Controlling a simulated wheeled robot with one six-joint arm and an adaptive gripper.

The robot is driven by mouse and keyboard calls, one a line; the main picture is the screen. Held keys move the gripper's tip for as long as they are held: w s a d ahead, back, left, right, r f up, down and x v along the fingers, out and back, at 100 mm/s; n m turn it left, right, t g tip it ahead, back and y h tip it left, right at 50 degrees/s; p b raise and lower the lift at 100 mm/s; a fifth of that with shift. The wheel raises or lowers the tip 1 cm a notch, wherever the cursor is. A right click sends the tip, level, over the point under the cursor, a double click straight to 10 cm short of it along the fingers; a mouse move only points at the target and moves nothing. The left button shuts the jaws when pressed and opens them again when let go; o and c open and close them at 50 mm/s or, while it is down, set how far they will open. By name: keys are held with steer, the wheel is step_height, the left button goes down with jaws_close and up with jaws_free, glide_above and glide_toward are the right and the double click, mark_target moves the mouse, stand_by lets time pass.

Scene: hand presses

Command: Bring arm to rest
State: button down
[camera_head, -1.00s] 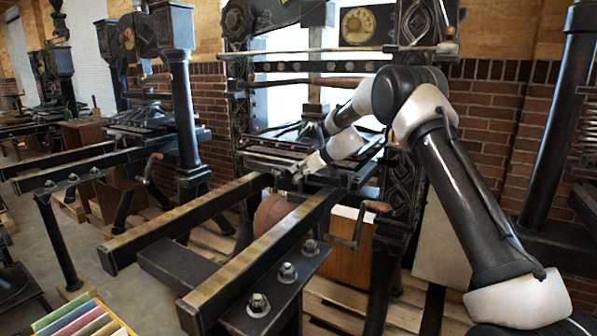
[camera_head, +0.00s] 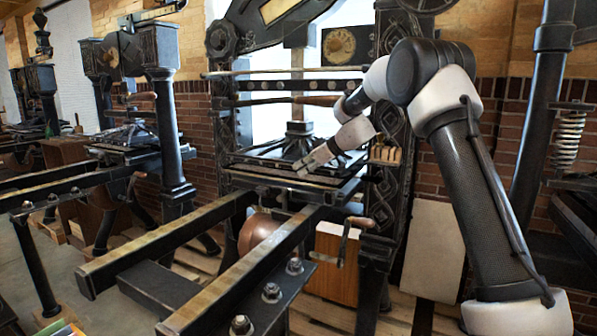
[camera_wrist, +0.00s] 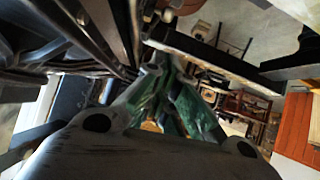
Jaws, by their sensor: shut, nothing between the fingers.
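My gripper (camera_head: 301,172) is in the head view, in front of the bed of the middle hand press (camera_head: 255,178). My arm reaches down to it from the upper right. In the wrist view my gripper (camera_wrist: 165,75) points away from the camera, its green-sided fingers close together with nothing seen between them. A dark press part lies close along its left side in the wrist view. Whether the gripper touches the press I cannot tell.
Two rails (camera_head: 165,245) stick out from the press towards the camera. A crank with a wooden handle (camera_head: 360,222) hangs at its right. Another press (camera_head: 170,130) stands at the left. A black column with a spring (camera_head: 568,135) is at the right. Open floor (camera_head: 60,262) shows lower left.

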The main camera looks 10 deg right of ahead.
steer(key=s+d+f+m+g+h, duration=0.1)
steer(key=s+d+f+m+g, duration=0.2)
steer(key=s, duration=0.4)
steer(key=s+d+f+m+g+h, duration=0.1)
steer(key=s+d+f+m, duration=0.25)
steer(key=s, duration=0.25)
steer(key=s+d+r+m+h, duration=0.1)
steer(key=s+d+r+h, duration=0.1)
steer(key=s, duration=1.1)
steer(key=s+d+r+m+t+h, duration=0.1)
steer(key=s+d, duration=0.6)
steer(key=s, duration=0.7)
steer(key=s+d+r+m+h, duration=0.2)
steer(key=s+d+r, duration=0.3)
steer(key=s, duration=0.8)
steer(key=shift+s+r+m+h, duration=0.3)
steer(key=shift+s+m+h, duration=0.05)
steer(key=shift+h, duration=0.25)
